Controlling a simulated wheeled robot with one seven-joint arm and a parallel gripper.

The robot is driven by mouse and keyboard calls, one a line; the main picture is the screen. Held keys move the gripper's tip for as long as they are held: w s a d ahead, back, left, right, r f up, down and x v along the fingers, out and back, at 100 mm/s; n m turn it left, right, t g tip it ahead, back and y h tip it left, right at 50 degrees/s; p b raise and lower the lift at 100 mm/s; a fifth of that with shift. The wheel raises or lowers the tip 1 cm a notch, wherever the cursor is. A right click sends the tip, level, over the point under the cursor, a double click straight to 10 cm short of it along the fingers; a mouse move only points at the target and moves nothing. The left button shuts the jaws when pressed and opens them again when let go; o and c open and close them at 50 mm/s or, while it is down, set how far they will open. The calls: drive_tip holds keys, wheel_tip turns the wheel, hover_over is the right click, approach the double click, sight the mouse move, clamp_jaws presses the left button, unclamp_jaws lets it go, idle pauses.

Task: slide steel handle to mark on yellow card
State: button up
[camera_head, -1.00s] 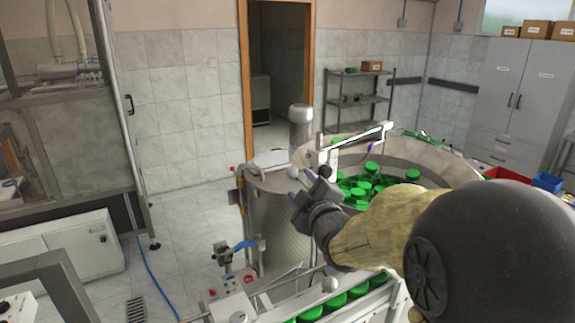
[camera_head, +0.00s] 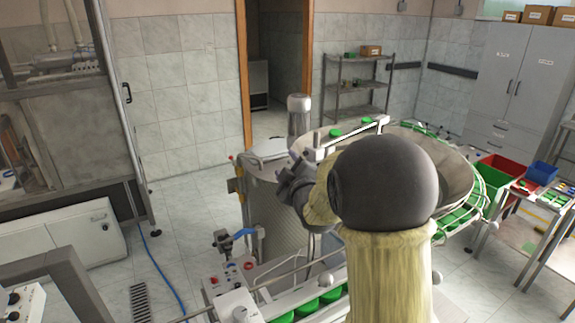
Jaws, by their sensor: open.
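My gripper (camera_head: 291,170) is open, in dark grey and purple, at the left rim of the big feeder bowl (camera_head: 455,180). It is close to the near end of a pale straight bar (camera_head: 352,133) that runs over the bowl's rim. I cannot tell whether it touches the bar. My arm, with its large dark round joint, covers much of the bowl and what lies behind the gripper. I cannot make out the steel handle or the yellow card for certain; they may be hidden or too small.
Green caps (camera_head: 308,308) lie on a conveyor at the bottom. A control box (camera_head: 232,282) with buttons and a blue-handled valve stands left of it. A grey motor cylinder (camera_head: 299,115) rises behind the gripper. A table with red (camera_head: 503,168) and blue bins is at right.

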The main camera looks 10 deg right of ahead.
clamp_jaws()
wheel_tip(320, 180, down, 2)
drive_tip(key=b, duration=0.4)
idle(0.4)
unclamp_jaws()
drive_tip(key=shift+r, duration=0.1)
drive_tip(key=shift+s, duration=0.1)
